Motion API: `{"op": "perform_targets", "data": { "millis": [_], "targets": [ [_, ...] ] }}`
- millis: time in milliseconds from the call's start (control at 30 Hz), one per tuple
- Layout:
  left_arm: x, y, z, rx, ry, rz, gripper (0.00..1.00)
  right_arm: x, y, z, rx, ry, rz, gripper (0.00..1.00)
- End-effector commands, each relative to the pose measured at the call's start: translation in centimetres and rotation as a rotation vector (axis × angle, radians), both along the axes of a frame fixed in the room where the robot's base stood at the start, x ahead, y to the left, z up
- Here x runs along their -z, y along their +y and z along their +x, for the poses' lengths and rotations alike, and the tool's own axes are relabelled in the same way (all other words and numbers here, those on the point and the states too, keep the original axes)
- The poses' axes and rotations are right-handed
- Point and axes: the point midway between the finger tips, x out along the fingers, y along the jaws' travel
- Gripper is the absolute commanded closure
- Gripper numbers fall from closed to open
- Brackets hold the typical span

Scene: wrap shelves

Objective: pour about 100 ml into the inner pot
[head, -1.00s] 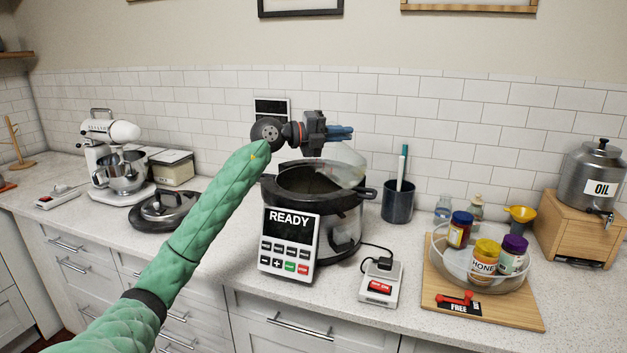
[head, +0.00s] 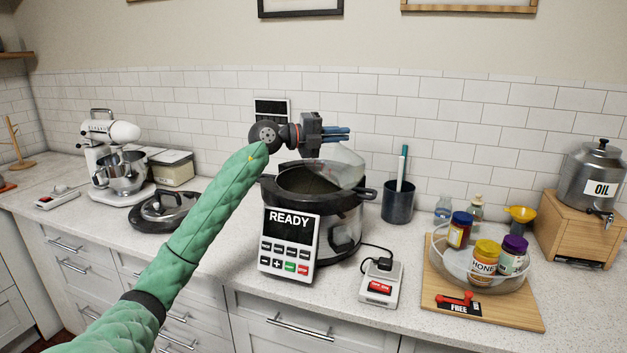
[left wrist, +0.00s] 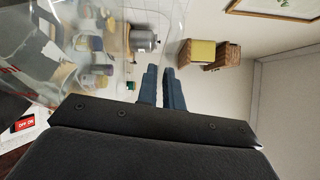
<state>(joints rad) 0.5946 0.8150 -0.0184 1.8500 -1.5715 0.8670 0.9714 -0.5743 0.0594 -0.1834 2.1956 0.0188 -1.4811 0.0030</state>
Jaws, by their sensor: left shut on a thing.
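My left gripper (head: 346,133) is above the open cooker, with its blue fingers pointing right. It is shut on a clear jug (head: 343,165), which hangs tilted over the right part of the cooker's mouth. In the left wrist view the fingers (left wrist: 160,75) are close together beside the see-through jug (left wrist: 115,35), which has red marks. The dark inner pot (head: 302,181) sits in the cooker (head: 346,222), whose panel reads READY. How much liquid is in the jug or pot, and whether any is flowing, I cannot tell. My right gripper is out of view.
A dark lid (head: 165,207) lies left of the cooker. A switch box (head: 381,285) stands at its front right and a dark cup (head: 397,205) behind it. Further right are a clear bowl of jars (head: 445,262) on a board and an oil dispenser (head: 592,180).

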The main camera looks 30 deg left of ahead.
Motion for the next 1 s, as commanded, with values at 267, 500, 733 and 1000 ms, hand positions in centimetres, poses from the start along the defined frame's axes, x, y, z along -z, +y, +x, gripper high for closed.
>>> {"op": "perform_targets", "data": {
  "millis": [267,500,733,1000],
  "targets": [
    [-1.1,-2.7,-1.0,0.001,-0.044,0.119,1.00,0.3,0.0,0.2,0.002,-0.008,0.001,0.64],
    [-0.8,-5.2,-1.9,0.000,-0.103,0.293,1.00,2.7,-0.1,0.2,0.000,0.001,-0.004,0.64],
    [0.1,-6.3,-2.3,-0.001,-0.146,0.415,1.00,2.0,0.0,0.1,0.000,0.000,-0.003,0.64],
    [0.2,-6.8,-2.4,0.001,-0.169,0.482,1.00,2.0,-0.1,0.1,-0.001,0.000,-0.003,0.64]
  ]
}}
